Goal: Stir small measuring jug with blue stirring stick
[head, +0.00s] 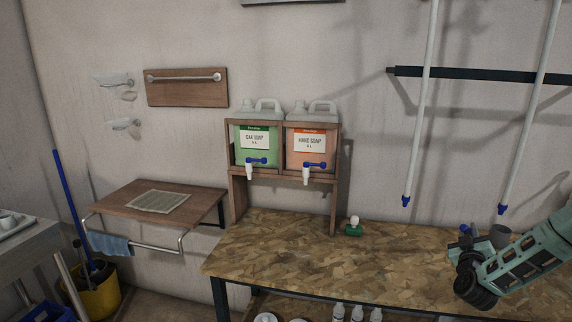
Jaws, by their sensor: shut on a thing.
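My gripper (462,252) is at the right, over the right part of the chipboard workbench (290,260). It is shut on a small blue thing (465,229), which looks like the blue stirring stick. Only a short blue bit of it shows, and my gripper and arm hide the rest. A dark grey cup-like thing (500,234) shows just behind my arm, partly covered by it. I cannot tell whether it is the small measuring jug, or whether the stick touches it.
A rack (335,205) holds a green car soap drum (257,140) and an orange hand soap drum (308,142), both with taps. A small green thing with a white knob (354,228) stands on the bench. The bench middle is clear. Pale poles (420,100) hang at the right.

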